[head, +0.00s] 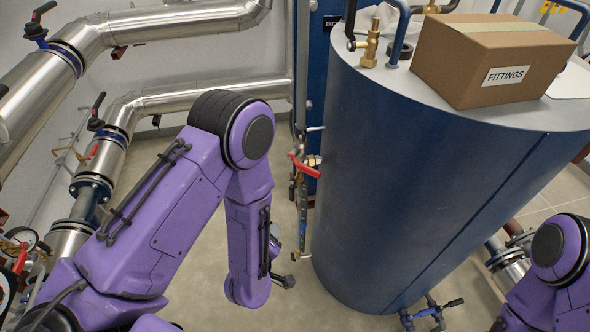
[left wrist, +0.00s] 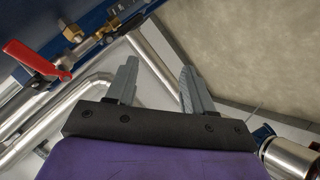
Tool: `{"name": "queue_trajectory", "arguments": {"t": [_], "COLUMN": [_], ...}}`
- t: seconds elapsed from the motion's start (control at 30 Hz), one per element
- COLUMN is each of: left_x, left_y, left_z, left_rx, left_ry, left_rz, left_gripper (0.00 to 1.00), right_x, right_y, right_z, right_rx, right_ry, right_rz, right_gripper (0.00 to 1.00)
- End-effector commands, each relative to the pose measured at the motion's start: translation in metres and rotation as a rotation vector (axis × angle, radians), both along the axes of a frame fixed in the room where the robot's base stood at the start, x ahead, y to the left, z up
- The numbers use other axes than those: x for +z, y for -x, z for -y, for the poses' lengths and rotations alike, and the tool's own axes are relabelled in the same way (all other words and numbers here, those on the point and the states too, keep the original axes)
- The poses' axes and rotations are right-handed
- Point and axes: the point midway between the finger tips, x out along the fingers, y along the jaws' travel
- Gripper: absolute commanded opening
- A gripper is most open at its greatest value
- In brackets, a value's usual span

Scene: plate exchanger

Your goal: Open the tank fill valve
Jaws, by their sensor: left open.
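The blue tank (head: 410,190) stands right of centre in the head view. A red lever (head: 303,167) sits on piping beside its left side, with a brass fitting (head: 313,161). No label shows which valve is the fill valve. In the left wrist view a red lever (left wrist: 38,60) on a valve lies at the upper left, with brass fittings (left wrist: 100,27) beside it. My left gripper (left wrist: 158,88) is open and empty, with the lever to the left of its fingers and apart from them. My forearm mostly hides this gripper in the head view. My right gripper is out of view.
A cardboard box (head: 495,62) marked FITTINGS and a brass valve (head: 370,42) stand on the tank top. Large silver pipes (head: 60,75) with dark-handled valves run along the left wall. Low piping with a valve (head: 435,312) is at the tank's base. Some floor is clear left of the tank.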

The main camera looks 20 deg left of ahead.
Motion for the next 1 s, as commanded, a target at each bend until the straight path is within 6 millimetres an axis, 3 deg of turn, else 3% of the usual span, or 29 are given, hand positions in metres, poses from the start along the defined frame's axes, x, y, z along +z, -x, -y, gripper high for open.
{"name": "queue_trajectory", "arguments": {"t": [0.03, 0.1, 0.2, 0.27, 0.7, 1.0], "left_x": [0.022, 0.063, 0.101, 0.112, 0.115, 0.113], "left_y": [-0.034, -0.063, -0.079, -0.085, -0.169, -0.184], "left_z": [0.024, 0.049, 0.069, 0.072, 0.054, 0.051], "left_rx": [0.040, 0.089, 0.124, 0.134, 0.139, 0.138], "left_ry": [0.123, 0.311, 0.497, 0.546, 0.552, 0.550], "left_rz": [0.196, 0.428, 0.620, 0.664, 0.667, 0.664], "left_gripper": [0.52, 0.52, 0.52, 0.52, 0.52, 0.52], "right_x": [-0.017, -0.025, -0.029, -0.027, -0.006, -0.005], "right_y": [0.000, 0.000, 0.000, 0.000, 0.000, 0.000], "right_z": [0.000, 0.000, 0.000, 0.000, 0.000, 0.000], "right_rx": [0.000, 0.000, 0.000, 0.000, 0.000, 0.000], "right_ry": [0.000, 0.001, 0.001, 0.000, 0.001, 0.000], "right_rz": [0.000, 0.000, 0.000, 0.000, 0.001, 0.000], "right_gripper": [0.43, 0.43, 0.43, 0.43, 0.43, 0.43]}}
